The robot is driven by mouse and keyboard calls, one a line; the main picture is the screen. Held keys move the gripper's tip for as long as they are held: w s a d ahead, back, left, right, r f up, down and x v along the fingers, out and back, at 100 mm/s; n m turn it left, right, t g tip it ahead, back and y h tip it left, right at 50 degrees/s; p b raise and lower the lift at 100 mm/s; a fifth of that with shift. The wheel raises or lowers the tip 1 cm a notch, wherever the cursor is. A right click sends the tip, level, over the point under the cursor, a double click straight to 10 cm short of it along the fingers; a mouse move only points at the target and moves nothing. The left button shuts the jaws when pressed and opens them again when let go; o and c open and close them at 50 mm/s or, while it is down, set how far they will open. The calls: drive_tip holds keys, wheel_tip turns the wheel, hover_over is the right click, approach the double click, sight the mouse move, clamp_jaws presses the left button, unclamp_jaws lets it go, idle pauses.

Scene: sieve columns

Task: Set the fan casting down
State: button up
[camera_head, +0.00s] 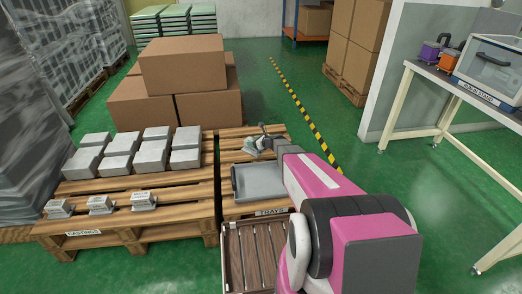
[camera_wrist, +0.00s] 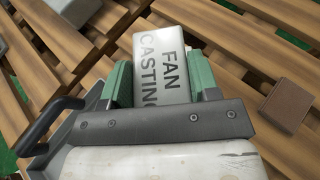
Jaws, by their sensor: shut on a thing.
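The fan casting (camera_wrist: 162,55) is a pale grey block with "FAN CASTING" lettered on its top. In the wrist view it sits between the green fingers of my gripper (camera_wrist: 160,85), which is shut on it. Wooden slats show beneath it; whether it touches them I cannot tell. In the head view my gripper (camera_head: 262,142) is over the far part of the pallet marked TRAYS (camera_head: 228,209), beyond a grey tray (camera_head: 240,190). The casting is small and partly hidden by the gripper there.
The pallet marked CASTINGS (camera_head: 130,233) stands at left, with several grey blocks (camera_head: 152,157) and a front row of smaller castings (camera_head: 100,204). Cardboard boxes (camera_head: 185,68) are stacked behind. A slatted wooden crate (camera_head: 250,255) is in front. A bench (camera_head: 462,86) stands at right, beyond open green floor.

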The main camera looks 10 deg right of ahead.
drive_tip(key=shift+w+d+f, duration=0.5)
drive_tip(key=shift+d+f, duration=0.2)
drive_tip(key=shift+f, duration=0.5)
drive_tip(key=shift+w+d+f, duration=0.55)
drive_tip(key=shift+d+f, duration=0.15)
drive_tip(key=shift+f, duration=0.5)
drive_tip(key=shift+w+d+f, duration=0.5)
drive_tip(key=shift+d+f, duration=0.2)
drive_tip(key=shift+f, duration=0.5)
drive_tip(key=o, duration=1.3)
drive_tip(key=shift+f, duration=0.15)
